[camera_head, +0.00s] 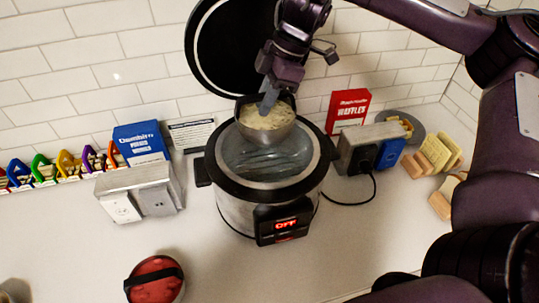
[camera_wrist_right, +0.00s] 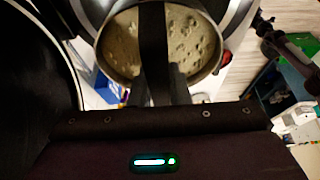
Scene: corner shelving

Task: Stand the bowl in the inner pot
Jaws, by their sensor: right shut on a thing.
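The bowl (camera_head: 274,138) is metal and filled with a pale, lumpy mass. It hangs over the back part of the open cooker, and it also shows in the wrist view (camera_wrist_right: 102,54). My right gripper (camera_head: 268,100) comes down from above and is shut on the bowl. The inner pot (camera_head: 262,165) is the grey, shiny inside of the cooker (camera_head: 230,207), below and in front of the bowl. The bowl covers its back part, and I cannot tell the exact gap between them. My left gripper is not in view.
The cooker's black lid (camera_head: 238,50) stands open behind. A grey metal box (camera_head: 140,192) and a blue box (camera_head: 143,143) stand left. The front counter is mostly clear.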

